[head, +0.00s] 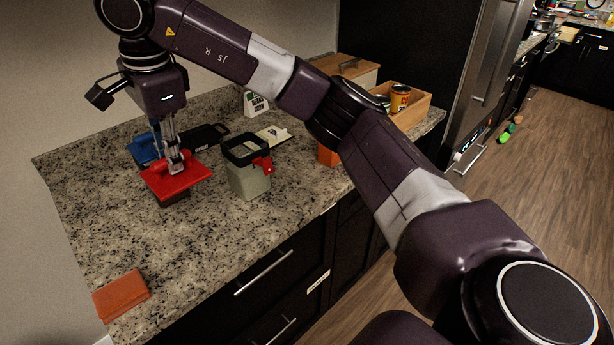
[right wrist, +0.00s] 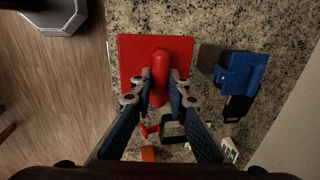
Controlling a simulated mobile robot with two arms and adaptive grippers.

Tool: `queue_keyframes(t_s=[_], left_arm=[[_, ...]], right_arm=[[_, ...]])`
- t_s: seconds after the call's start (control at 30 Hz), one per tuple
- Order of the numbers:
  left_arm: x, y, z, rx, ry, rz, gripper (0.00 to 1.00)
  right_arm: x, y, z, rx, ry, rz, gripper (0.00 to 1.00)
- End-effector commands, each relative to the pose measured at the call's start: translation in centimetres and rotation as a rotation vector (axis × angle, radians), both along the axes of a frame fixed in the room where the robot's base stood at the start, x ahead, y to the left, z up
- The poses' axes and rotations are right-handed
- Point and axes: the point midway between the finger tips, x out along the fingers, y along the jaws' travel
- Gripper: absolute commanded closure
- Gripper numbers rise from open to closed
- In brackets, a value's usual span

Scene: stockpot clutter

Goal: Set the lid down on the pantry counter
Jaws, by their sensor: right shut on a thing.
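The red square lid (head: 190,178) is over the left part of the granite pantry counter (head: 120,235). My right gripper (head: 174,163) is above it and shut on its raised handle. In the right wrist view the fingers (right wrist: 158,88) are on both sides of the red handle, and the flat lid (right wrist: 132,55) spreads out beyond them. A dark patch lies under the lid's near edge in the head view; I cannot tell whether the lid touches the counter. My left gripper is not in view.
Close behind the lid are a blue lidded item (head: 141,149) and a black handled item (head: 206,134). A grey-green canister (head: 248,180) with a red clip stands to the right. An orange block (head: 121,294) lies near the front left edge. The counter between is bare.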

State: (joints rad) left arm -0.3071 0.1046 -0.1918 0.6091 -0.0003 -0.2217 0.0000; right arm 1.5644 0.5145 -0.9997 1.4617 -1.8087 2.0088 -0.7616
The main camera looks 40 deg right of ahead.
Motion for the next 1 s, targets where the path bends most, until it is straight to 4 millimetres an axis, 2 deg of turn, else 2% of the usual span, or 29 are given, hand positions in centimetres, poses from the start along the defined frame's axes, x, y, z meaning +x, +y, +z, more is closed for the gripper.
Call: queue_keyframes(t_s=[0.2,0.37,0.57,0.9,1.0], left_arm=[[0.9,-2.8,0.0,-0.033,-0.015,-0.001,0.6],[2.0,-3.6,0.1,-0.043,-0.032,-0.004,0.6],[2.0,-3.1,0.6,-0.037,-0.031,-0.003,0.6],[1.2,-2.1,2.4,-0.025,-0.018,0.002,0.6],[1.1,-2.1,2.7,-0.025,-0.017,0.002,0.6]], right_arm=[[0.0,-0.1,-0.5,0.001,-0.003,-0.003,1.0],[-0.1,0.0,-1.9,0.001,0.002,-0.001,1.0],[-0.2,-0.1,-6.0,0.001,0.005,-0.001,1.0],[-0.2,-0.1,-14.0,0.0,0.003,-0.003,1.0],[-0.1,-0.1,-15.6,0.001,0.002,-0.002,1.0]])
